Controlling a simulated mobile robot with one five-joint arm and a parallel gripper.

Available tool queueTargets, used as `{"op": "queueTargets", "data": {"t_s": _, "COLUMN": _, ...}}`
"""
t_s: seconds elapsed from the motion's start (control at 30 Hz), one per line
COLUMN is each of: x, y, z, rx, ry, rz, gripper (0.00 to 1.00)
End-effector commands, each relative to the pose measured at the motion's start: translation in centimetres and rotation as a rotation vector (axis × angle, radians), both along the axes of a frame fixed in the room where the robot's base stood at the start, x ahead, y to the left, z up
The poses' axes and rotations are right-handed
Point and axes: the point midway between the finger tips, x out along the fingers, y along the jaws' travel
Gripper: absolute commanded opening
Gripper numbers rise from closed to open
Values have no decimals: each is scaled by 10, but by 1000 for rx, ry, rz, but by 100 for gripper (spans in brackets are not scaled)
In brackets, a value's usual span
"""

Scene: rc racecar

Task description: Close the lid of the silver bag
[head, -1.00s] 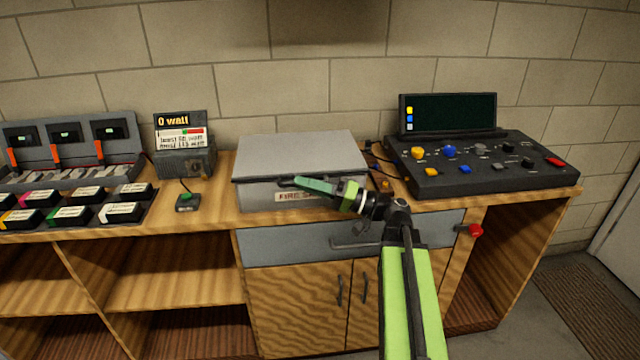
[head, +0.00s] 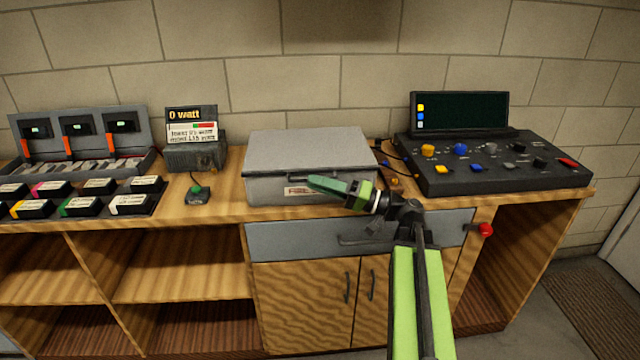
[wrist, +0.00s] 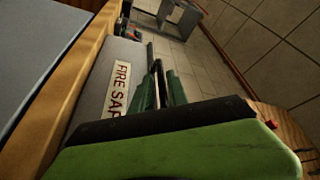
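The silver bag (head: 268,190) is a grey box-shaped case on the bench, with a "FIRE SAFE" label on its front. Its lid (head: 308,149) lies flat over the top and looks down, with only a thin dark line at its front edge. My gripper (head: 318,183) is in front of the case near the lid's front edge and partly covers the label. Whether it touches the case I cannot tell.
A black control panel (head: 490,175) with coloured knobs and a screen stands to the right. A small watt display (head: 192,135) and a charger with battery packs (head: 85,150) stand to the left. A drawer (head: 290,241) and red knob (head: 486,230) are below the bench top.

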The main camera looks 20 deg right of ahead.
Motion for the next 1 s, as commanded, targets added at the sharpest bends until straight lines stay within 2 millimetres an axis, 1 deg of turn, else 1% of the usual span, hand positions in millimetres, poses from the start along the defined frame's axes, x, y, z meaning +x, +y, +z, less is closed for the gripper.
{"op": "queueTargets", "data": {"t_s": 0.17, "x": -25, "y": -36, "z": -13, "rx": 1, "ry": 1, "rz": -6, "gripper": 20}}
{"op": "queueTargets", "data": {"t_s": 0.3, "x": -48, "y": -69, "z": -22, "rx": 0, "ry": 0, "rz": -5, "gripper": 20}}
{"op": "queueTargets", "data": {"t_s": 0.5, "x": -77, "y": -109, "z": -32, "rx": -1, "ry": 1, "rz": -2, "gripper": 20}}
{"op": "queueTargets", "data": {"t_s": 0.6, "x": -86, "y": -121, "z": -35, "rx": -1, "ry": 1, "rz": -1, "gripper": 20}}
{"op": "queueTargets", "data": {"t_s": 0.7, "x": -92, "y": -128, "z": -36, "rx": -1, "ry": 0, "rz": 2, "gripper": 20}}
{"op": "queueTargets", "data": {"t_s": 1.0, "x": -95, "y": -131, "z": -36, "rx": -1, "ry": 0, "rz": 3, "gripper": 20}}
